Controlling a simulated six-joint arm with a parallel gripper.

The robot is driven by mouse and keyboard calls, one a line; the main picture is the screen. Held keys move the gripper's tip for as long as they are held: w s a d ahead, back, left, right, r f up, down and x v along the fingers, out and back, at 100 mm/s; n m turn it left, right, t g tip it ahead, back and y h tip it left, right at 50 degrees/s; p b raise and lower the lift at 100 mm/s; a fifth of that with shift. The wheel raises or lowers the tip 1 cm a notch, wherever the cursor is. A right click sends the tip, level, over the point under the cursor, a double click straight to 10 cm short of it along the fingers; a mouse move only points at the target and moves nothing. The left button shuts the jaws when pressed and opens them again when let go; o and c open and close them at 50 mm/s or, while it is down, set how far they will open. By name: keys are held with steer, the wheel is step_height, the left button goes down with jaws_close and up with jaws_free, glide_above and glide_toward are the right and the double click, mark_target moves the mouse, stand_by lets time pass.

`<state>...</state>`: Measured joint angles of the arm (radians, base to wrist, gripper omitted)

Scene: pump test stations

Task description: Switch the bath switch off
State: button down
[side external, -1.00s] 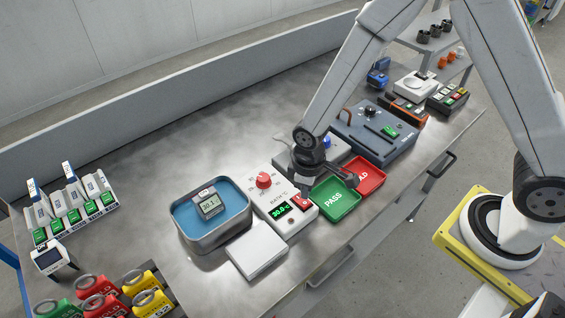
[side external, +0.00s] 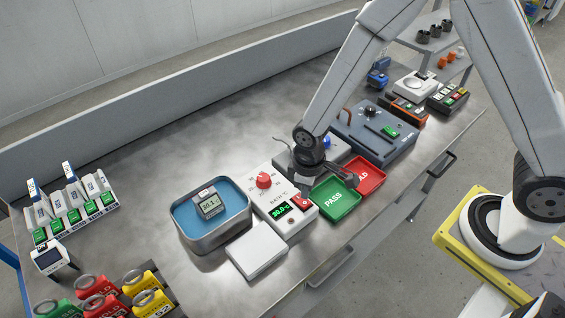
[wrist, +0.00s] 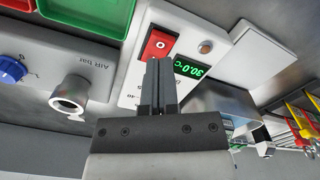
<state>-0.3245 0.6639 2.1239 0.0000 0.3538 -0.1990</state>
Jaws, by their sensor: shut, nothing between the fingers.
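The bath switch (wrist: 158,45) is a red rocker with a white mark, set in the white bath control unit (wrist: 130,92). In the side view the switch (side external: 300,202) is partly visible beside the green display (side external: 282,209). My gripper (wrist: 158,63) is shut and empty, its fingertips pointing at the near edge of the switch in the wrist view. In the side view my gripper (side external: 310,188) is just above the switch. I cannot tell whether the tips touch it. The display (wrist: 190,70) is lit and reads about 30.0 °C.
A red dial (side external: 264,181) stands on the same unit. The blue water bath (side external: 211,233) is left of it, with a white block (side external: 257,250) in front. The green PASS tray (side external: 335,200) and red tray (side external: 371,181) are close on the right. An air unit's blue knob (wrist: 12,70) is nearby.

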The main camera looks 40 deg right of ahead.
mark_target(308, 201)
steer(key=shift+f, duration=1.45)
stand_by(1.8)
steer(key=shift+r, duration=3.5)
steer(key=s+d+r+m+t, duration=0.2)
steer(key=s+d+r+m, duration=0.4)
steer(key=d+r, duration=0.3)
steer(key=d, duration=0.2)
steer(key=shift+s+d+t, duration=0.2)
steer(key=shift+d+t, duration=0.1)
